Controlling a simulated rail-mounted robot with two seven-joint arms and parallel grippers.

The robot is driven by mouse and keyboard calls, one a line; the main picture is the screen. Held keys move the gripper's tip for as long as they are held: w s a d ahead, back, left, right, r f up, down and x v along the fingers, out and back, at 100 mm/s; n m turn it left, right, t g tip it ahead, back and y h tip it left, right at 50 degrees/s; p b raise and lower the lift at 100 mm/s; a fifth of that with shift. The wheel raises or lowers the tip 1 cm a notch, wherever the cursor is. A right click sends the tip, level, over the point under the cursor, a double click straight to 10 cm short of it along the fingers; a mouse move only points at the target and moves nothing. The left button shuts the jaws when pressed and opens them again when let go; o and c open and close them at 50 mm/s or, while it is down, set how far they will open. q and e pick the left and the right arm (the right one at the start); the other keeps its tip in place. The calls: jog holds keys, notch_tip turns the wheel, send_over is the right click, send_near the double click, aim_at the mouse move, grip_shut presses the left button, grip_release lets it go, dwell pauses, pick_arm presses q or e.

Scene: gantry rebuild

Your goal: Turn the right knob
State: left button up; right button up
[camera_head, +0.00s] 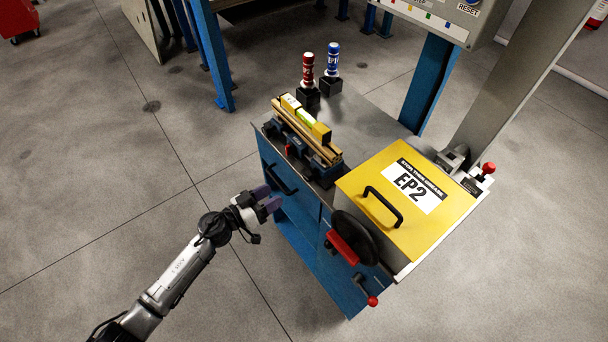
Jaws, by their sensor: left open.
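No part is clearly marked as the right knob, so I cannot tell which one it is. Another red ball knob (488,168) stands at the right of the yellow EP2 cover. A grey control panel (433,22) with a RESET label is cut off by the top edge. My left gripper (270,200) is open and empty, left of the cabinet and the handwheel. My right gripper is out of view.
The yellow EP2 cover (440,230) has a black handle. A vise-like fixture (303,135) holds a yellow bar on the cabinet top (370,127). Grey floor (100,150) is clear at left.

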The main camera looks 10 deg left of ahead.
aim_at(305, 176)
pick_arm(q)
jog(key=b+x, duration=0.2)
jog(key=x, duration=0.9)
jog(key=shift+b, duration=0.4)
jog(key=shift+w+d, duration=0.35)
jog(key=shift+w, duration=0.05)
jog(key=c, duration=0.6)
jog(key=shift+r+m+p, duration=0.2)
jog(key=shift+m+p, duration=0.1)
jog(key=shift+m, duration=0.1)
jog(key=shift+m+p, duration=0.5)
jog(key=shift+m, duration=0.2)
jog(key=shift+m+p, duration=0.3)
jog(key=shift+m, duration=0.6)
jog(key=shift+s+f+m, duration=0.1)
jog(key=shift+f+m, duration=0.05)
jog(key=shift+m, duration=0.65)
